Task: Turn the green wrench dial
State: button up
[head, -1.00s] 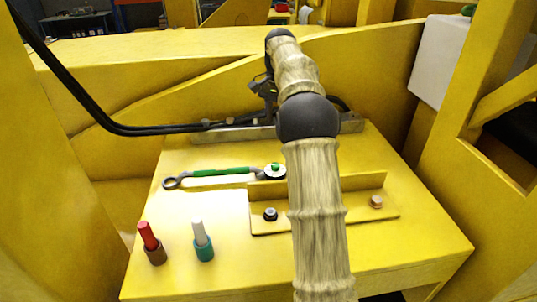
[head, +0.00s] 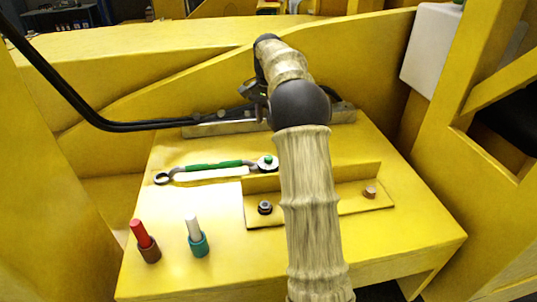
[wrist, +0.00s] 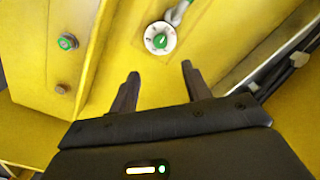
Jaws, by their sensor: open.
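The green wrench dial (head: 268,163) is a white disc with a green centre, at the right end of a green-handled wrench (head: 214,165) lying on the yellow table. In the wrist view the dial (wrist: 160,38) shows whole, with dark marks around its green middle. My gripper (wrist: 160,72) is open and empty. Its two dark fingers point toward the dial, which appears beyond the fingertips and between their lines, apart from them. In the head view my gripper (head: 260,108) is partly hidden by my arm, above and behind the dial.
A red-topped peg (head: 143,238) and a white-topped peg (head: 195,234) stand at front left. Black hoses (head: 150,125) and a metal rail run behind.

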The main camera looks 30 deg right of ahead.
aim_at(268, 157)
notch_tip(268, 157, down, 13)
jog(key=p, duration=0.2)
jog(key=shift+f+p, duration=0.15)
jog(key=shift+p, duration=0.25)
jog(key=c, duration=1)
